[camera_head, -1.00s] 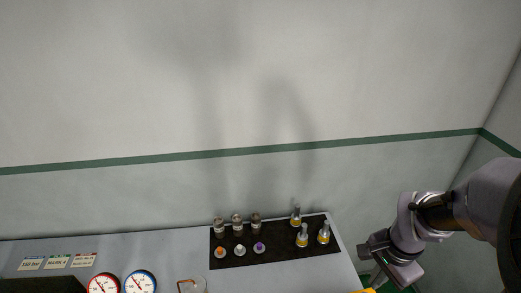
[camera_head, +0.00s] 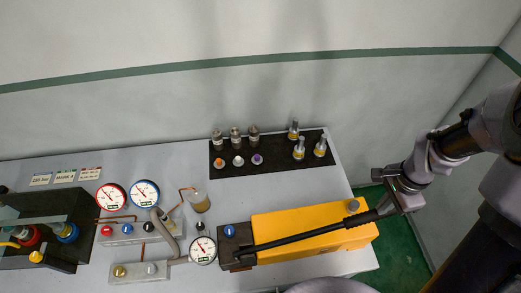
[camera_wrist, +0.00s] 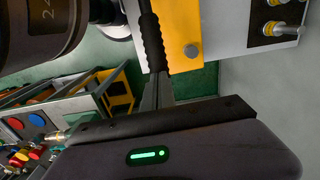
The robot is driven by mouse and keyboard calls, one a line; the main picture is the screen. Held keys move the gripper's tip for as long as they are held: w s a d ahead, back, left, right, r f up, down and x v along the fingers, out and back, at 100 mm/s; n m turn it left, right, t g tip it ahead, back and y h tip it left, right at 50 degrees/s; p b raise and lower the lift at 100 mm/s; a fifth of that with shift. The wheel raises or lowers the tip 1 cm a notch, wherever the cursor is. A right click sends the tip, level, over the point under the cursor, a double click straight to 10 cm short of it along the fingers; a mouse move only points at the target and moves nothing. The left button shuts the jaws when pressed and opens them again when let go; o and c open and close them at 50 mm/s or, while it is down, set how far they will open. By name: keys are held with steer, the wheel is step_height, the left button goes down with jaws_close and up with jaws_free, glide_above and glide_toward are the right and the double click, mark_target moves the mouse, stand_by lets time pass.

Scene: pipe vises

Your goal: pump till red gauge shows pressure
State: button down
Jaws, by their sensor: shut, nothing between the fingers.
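The red-rimmed gauge (camera_head: 111,197) stands on the bench at the left in the head view; its dial is too small to read surely. The hand pump has a yellow body (camera_head: 320,215) and a long black lever (camera_head: 310,234), which lies low along the body with its grip end to the right. My gripper (camera_head: 388,204) is shut and empty at that grip end. In the wrist view, the shut fingers (camera_wrist: 157,92) point at the black grip (camera_wrist: 152,42) beside the yellow body (camera_wrist: 188,35). Whether they touch it cannot be told.
A blue-rimmed gauge (camera_head: 145,193) stands beside the red one. A black mat (camera_head: 285,172) with several fittings lies behind the pump. A dark vise (camera_head: 45,225) is at far left. Green floor (camera_head: 400,245) shows right of the bench.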

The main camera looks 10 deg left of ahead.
steer(key=shift+r, duration=0.1)
steer(key=f+b, duration=0.1)
steer(key=d+f+b, duration=0.1)
steer(key=f+b, duration=0.3)
steer(key=shift+w+d+f, duration=0.25)
steer(key=shift+w, duration=0.05)
steer(key=shift+s, duration=0.1)
steer(key=f+b, duration=0.3)
steer(key=d+f+b, duration=0.1)
steer(key=shift+w+f, duration=0.3)
stand_by(0.5)
